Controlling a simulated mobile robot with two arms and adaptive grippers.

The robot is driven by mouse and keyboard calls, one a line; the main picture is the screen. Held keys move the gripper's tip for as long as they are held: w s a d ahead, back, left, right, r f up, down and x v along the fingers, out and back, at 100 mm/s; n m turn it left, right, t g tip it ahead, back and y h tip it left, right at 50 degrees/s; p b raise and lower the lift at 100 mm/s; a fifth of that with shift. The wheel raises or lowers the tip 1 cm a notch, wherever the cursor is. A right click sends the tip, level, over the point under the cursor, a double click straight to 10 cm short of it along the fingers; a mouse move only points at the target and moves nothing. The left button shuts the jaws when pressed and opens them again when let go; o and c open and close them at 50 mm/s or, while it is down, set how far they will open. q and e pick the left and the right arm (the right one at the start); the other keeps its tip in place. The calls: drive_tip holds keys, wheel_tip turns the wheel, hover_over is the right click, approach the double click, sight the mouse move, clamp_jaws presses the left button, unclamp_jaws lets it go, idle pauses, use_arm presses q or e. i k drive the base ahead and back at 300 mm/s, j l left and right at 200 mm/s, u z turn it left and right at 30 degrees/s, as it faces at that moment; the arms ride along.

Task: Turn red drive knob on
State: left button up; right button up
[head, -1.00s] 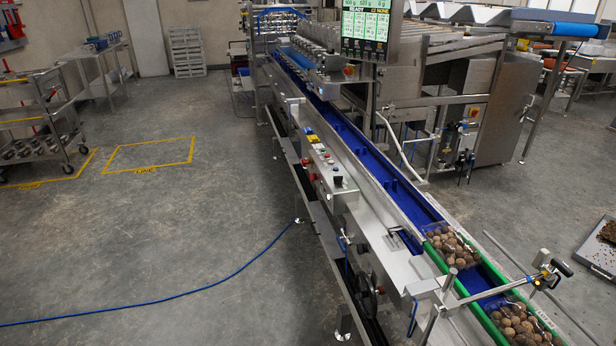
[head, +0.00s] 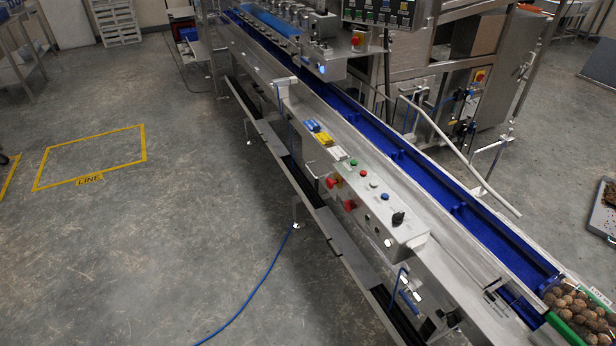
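A grey control box (head: 375,205) sits on the near side of the conveyor line. Two red controls show at its left end: an upper one beside a yellow patch (head: 333,180) and a lower red knob (head: 349,204) on the side face. I cannot tell which is the drive knob or how either is turned. The top carries a small red button (head: 352,162), a green one (head: 363,173), a blue one (head: 385,196) and a black knob (head: 398,218). Neither of my grippers is in view.
A blue conveyor channel (head: 430,174) runs diagonally behind the box. A blue hose (head: 262,283) lies on the floor. Open floor with a yellow marked rectangle (head: 92,157) is at left.

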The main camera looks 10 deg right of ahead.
sight(349, 206)
drive_tip(key=i+j+z, duration=0.6)
drive_tip(key=z, duration=0.25)
drive_tip(key=i+j+z, duration=0.15)
drive_tip(key=j+z, duration=0.25)
